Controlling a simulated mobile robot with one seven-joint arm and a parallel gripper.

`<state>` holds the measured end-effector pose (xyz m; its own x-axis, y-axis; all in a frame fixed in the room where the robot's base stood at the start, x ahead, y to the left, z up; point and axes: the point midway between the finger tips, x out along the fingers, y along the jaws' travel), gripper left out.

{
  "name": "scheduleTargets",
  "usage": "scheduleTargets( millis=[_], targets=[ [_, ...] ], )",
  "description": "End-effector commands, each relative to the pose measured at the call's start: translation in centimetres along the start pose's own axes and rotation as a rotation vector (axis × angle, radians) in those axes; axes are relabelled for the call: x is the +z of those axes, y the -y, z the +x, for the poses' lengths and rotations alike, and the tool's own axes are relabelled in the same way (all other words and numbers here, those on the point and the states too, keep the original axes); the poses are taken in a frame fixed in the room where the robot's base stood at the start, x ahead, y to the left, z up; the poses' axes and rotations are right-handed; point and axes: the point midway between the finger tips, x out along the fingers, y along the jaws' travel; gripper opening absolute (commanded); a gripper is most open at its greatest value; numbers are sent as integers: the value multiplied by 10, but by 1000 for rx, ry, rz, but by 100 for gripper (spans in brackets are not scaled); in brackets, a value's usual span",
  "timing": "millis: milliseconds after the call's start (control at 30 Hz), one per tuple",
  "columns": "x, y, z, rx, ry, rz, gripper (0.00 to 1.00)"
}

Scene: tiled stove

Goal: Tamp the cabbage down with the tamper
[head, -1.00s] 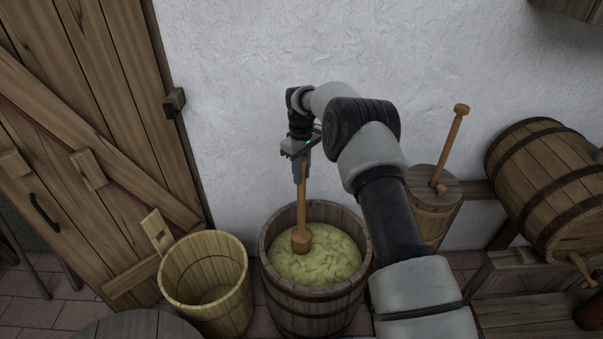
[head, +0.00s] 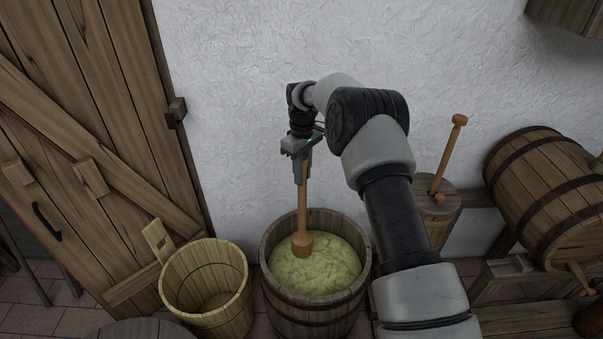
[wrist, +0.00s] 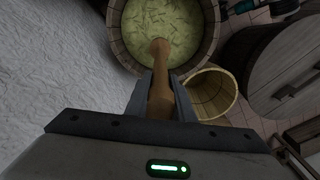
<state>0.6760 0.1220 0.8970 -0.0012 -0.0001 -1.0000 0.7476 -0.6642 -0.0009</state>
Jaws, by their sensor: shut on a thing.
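The wooden tamper (head: 303,215) hangs upright from my gripper (head: 301,175), which is shut on its handle. Its thick head is at the surface of the shredded cabbage (head: 330,270), left of the middle of the barrel; I cannot tell whether it presses in. The pale green cabbage lies inside the dark hooped barrel (head: 315,312). In the wrist view, the tamper (wrist: 160,80) runs from between my fingers (wrist: 160,95) toward the cabbage (wrist: 185,25), and its lower end is foreshortened.
An empty-looking light wooden bucket (head: 205,310) stands just left of the barrel. A churn with a stick (head: 437,212) and a barrel on its side (head: 545,195) stand at the right. The white wall (head: 240,110) is close behind my gripper; a plank door (head: 90,130) is left.

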Motion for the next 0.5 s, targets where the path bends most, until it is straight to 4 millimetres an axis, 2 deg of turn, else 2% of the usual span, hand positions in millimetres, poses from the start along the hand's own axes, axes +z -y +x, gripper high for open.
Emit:
scheduleTargets(
  millis=[500],
  targets=[
    [90,52,3,3,-3,0,0]
  ],
)
